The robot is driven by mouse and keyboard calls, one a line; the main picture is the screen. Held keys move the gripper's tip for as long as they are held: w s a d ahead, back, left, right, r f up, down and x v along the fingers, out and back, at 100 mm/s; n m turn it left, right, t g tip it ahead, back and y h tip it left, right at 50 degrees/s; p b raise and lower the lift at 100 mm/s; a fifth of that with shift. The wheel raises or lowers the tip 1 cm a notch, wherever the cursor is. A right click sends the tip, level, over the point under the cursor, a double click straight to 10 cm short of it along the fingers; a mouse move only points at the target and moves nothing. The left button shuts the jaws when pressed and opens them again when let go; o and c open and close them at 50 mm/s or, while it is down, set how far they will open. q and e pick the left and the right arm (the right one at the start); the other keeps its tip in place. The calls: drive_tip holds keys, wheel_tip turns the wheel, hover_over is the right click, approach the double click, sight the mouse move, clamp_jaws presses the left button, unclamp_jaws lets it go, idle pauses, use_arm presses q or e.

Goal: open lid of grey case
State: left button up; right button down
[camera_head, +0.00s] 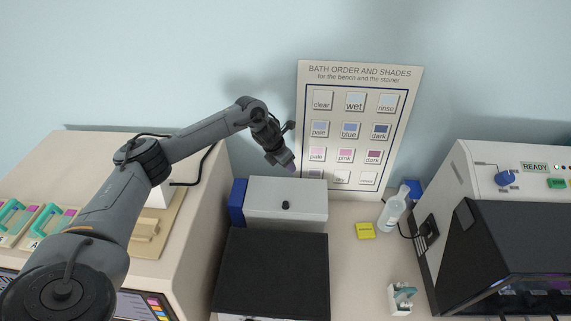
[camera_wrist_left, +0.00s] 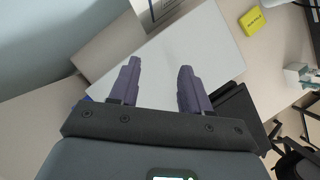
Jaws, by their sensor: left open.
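The grey case (camera_head: 262,210) is a pale grey box with a small black knob (camera_head: 285,205) on its front. Its lid (camera_head: 262,184) looks shut. My left gripper (camera_head: 288,167) is above the back right part of the case and points down. In the left wrist view its purple fingers (camera_wrist_left: 160,68) are apart with nothing between them, and the pale lid (camera_wrist_left: 205,50) lies beyond them. I cannot tell how far the fingertips are above the lid. My right gripper is in neither view.
A blue object (camera_head: 237,200) stands against the case's left side. A black-topped box (camera_head: 272,262) is in front. A poster board (camera_head: 345,185) stands behind. A yellow block (camera_head: 365,230), a bottle (camera_head: 392,212) and a white machine (camera_head: 462,175) are to the right.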

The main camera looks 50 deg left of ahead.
use_arm(q)
drive_tip(key=b+v, duration=0.1)
drive_tip(key=v, duration=0.9)
drive_tip(key=shift+s+r, duration=0.15)
drive_tip(key=shift+s, duration=0.05)
drive_tip(key=shift+a, duration=0.1)
